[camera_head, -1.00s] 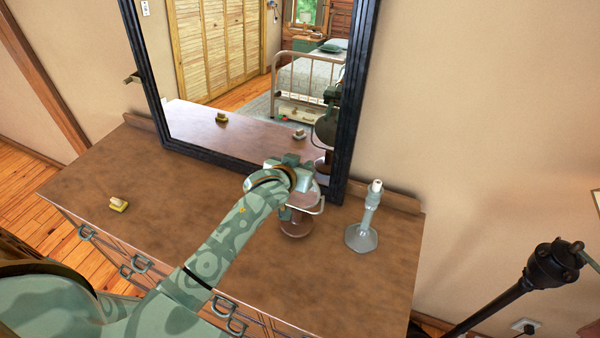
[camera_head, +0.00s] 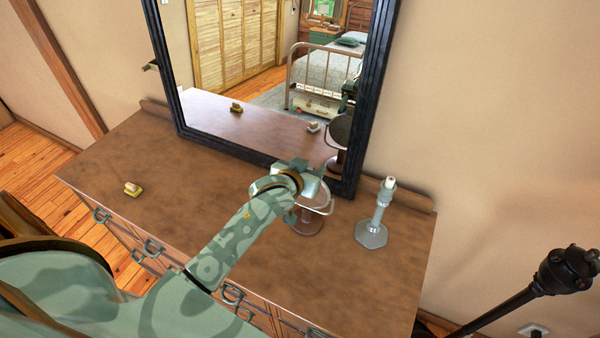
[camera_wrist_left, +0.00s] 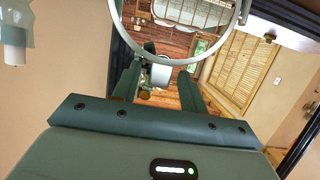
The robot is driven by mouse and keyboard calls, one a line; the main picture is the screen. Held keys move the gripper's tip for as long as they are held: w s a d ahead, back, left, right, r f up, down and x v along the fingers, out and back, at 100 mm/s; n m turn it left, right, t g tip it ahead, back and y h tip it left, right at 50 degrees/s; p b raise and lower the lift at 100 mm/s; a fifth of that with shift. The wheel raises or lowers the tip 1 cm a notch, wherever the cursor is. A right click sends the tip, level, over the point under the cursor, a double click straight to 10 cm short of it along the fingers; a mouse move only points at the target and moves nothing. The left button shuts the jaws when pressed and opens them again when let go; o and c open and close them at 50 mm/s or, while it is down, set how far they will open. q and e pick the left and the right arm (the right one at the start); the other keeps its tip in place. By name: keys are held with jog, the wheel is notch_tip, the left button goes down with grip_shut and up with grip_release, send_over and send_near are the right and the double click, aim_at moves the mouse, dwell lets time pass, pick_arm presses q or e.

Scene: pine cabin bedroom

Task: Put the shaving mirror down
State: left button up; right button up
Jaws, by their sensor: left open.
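The shaving mirror has a round brown base (camera_head: 307,224) that appears to rest on the dresser top. In the head view its upper part is largely hidden behind my left gripper (camera_head: 300,178), with a pale curved rim showing at its right. In the left wrist view its round metal rim (camera_wrist_left: 222,42) fills the upper middle, just beyond my left gripper (camera_wrist_left: 160,92). The two green fingers there stand apart with nothing clamped between them. I cannot tell whether a finger touches the rim. My right gripper is not in view.
The brown dresser (camera_head: 180,222) also holds a grey candle holder (camera_head: 371,233) right of the shaving mirror and a small yellowish object (camera_head: 133,190) at the left. A large black-framed mirror (camera_head: 368,100) stands behind. The dresser's middle left is clear.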

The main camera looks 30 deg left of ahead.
pick_arm(q)
jog(key=v, duration=0.9)
